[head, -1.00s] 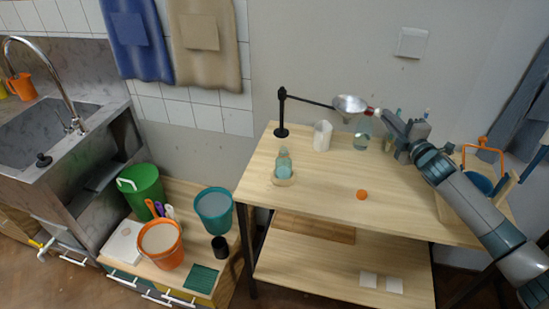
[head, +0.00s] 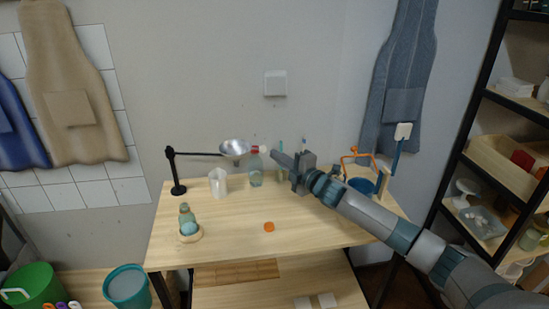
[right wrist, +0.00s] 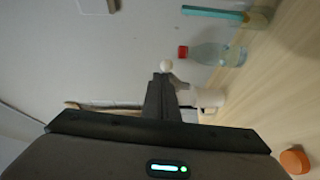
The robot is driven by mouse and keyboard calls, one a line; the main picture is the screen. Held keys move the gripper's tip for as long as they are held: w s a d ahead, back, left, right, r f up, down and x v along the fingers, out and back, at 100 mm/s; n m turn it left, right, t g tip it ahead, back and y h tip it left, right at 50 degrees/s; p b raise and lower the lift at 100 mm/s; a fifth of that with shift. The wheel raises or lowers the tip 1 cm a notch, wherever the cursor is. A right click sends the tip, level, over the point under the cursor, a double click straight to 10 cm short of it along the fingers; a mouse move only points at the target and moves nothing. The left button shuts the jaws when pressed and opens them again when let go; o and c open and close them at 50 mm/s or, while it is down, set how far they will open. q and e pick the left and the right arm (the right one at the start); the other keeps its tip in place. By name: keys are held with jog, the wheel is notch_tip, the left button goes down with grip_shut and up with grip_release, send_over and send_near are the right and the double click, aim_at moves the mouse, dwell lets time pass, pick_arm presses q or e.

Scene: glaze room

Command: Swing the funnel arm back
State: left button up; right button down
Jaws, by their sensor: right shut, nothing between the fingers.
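The funnel arm (head: 198,154) is a thin black bar on a black upright post (head: 176,172) at the table's back left. It reaches right and ends in a shiny metal funnel (head: 235,149). My right gripper (head: 274,155) is shut and empty, just right of the funnel, pointing left towards it. In the right wrist view its closed fingers (right wrist: 160,88) have a small pale ball (right wrist: 166,66) by their tips; I cannot tell whether they touch it. A red-capped clear bottle (head: 256,170) stands below and behind this gap. My left gripper is out of view.
A white pitcher (head: 218,182) stands below the funnel. The table's front middle (head: 235,246) is clear.

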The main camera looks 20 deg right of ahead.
jog(key=s+d+b, duration=0.3)
jog(key=s+d, duration=0.1)
jog(key=d, duration=0.4)
jog(key=shift+s+f+b, duration=0.15)
jog(key=shift+b, duration=0.15)
dwell(0.5)
